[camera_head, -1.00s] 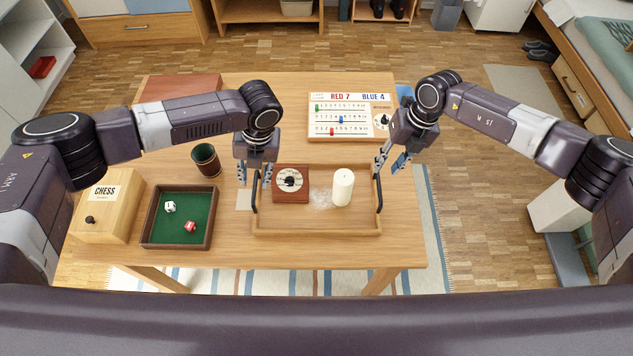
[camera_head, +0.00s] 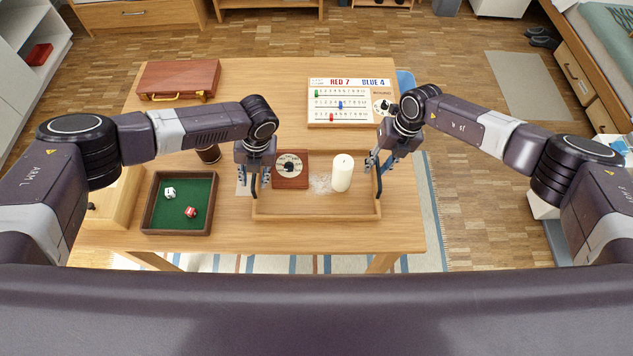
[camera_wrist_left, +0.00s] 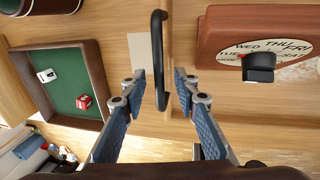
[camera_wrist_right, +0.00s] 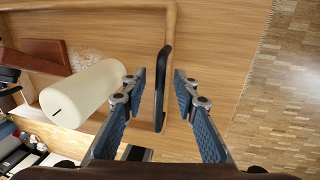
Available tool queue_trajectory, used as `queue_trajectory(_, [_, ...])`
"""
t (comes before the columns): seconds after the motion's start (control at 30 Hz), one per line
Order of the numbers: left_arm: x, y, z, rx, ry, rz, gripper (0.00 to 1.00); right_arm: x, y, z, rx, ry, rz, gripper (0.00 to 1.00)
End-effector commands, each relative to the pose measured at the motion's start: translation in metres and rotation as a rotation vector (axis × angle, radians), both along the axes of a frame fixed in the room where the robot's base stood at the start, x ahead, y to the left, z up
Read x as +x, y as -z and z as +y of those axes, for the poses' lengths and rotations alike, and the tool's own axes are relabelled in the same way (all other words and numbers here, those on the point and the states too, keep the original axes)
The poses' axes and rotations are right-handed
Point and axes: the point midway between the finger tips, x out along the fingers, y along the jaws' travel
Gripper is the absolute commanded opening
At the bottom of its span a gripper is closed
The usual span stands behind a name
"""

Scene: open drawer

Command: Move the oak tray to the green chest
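The oak tray (camera_head: 316,212) lies on the wooden table and has a black handle at each end. It holds a brown block with a day dial (camera_head: 290,181) at left and a white candle (camera_head: 343,174) at right. My left gripper (camera_head: 255,183) is open at the left handle (camera_wrist_left: 158,50), which lies between its spread fingers in the left wrist view. My right gripper (camera_head: 377,169) is open at the right handle (camera_wrist_right: 161,90), which lies between its fingers in the right wrist view. Neither is closed on its handle. I see no green chest.
A green-lined dice tray (camera_head: 208,205) stands left of the oak tray. A pale wooden box (camera_head: 125,205), a dark cup (camera_head: 209,153) and a brown case (camera_head: 178,80) are also on the left. A scoreboard (camera_head: 345,104) stands behind. Floor is open beyond the table.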

Motion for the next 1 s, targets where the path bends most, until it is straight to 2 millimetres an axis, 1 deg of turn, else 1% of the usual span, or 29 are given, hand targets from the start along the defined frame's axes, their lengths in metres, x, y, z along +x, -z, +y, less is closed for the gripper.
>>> queue_trajectory(0.27, [0.0000, 0.0010, 0.0003, 0.000, 0.000, 0.000, 0.28, 0.0000, 0.0010, -0.0001, 0.000, 0.000, 0.000, 0.27])
queue_trajectory(0.5, [0.0001, 0.0008, 0.0003, 0.000, 0.000, 0.000, 0.02, 0.0000, 0.0007, -0.0002, 0.000, 0.000, 0.000, 0.01])
queue_trajectory(0.53, [0.0001, 0.0006, 0.0003, 0.001, 0.000, 0.000, 0.00, 0.0000, 0.0007, -0.0002, 0.000, 0.000, 0.000, 0.00])
queue_trajectory(1.0, [0.0004, 0.0004, 0.0005, 0.001, -0.001, -0.001, 0.00, 0.0003, 0.0005, -0.0003, 0.000, 0.000, -0.001, 0.00])
